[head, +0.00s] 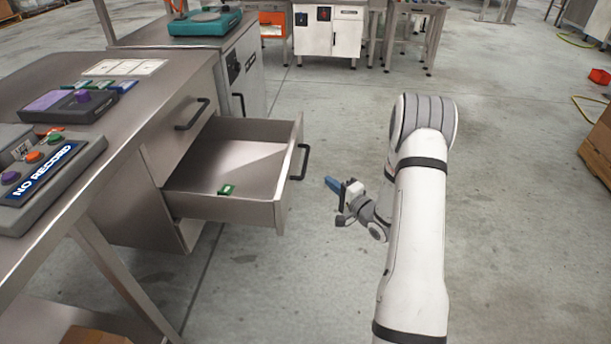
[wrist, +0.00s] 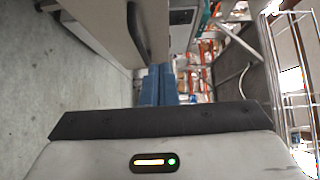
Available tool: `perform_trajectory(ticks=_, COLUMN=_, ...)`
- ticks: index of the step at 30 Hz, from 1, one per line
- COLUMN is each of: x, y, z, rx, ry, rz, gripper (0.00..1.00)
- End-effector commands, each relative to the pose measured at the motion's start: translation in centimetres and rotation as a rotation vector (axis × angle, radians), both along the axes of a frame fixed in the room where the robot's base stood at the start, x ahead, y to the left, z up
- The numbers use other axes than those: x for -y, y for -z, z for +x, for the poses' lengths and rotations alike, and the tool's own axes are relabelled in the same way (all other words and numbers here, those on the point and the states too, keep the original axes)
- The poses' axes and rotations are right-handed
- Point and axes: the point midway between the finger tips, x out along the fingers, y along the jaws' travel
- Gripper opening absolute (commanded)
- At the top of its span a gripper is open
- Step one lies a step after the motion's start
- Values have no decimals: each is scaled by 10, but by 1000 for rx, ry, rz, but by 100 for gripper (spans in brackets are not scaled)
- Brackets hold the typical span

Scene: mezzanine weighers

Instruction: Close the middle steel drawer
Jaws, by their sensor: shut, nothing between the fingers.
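The middle steel drawer (head: 237,170) is pulled well out of the steel bench cabinet, with its tray showing. A small green item (head: 226,190) lies inside it near the front wall. The drawer has a dark bar handle (head: 301,161) on its front face. My gripper (head: 331,184) is to the right of the drawer front, apart from it, with its blue fingers together and empty. In the wrist view the blue fingers (wrist: 158,84) are side by side, and a dark bar handle (wrist: 136,30) on a pale panel stands just beyond them to the left.
A shut drawer with a handle (head: 192,114) is above the open one. Concrete floor (head: 270,290) is clear around the drawer front. Cardboard boxes (head: 598,145) stand at the right edge.

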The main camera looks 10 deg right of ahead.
Motion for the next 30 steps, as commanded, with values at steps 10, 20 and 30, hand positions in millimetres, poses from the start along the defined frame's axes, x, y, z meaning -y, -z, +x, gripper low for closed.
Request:
perform_trajectory(ticks=10, x=-29, y=1, z=53, rx=4, ry=-6, rz=0, gripper=0)
perform_trajectory(ticks=20, x=-68, y=1, z=93, rx=2, ry=-4, rz=1, gripper=0)
perform_trajectory(ticks=30, x=-82, y=-1, z=99, rx=2, ry=-1, rz=1, gripper=0)
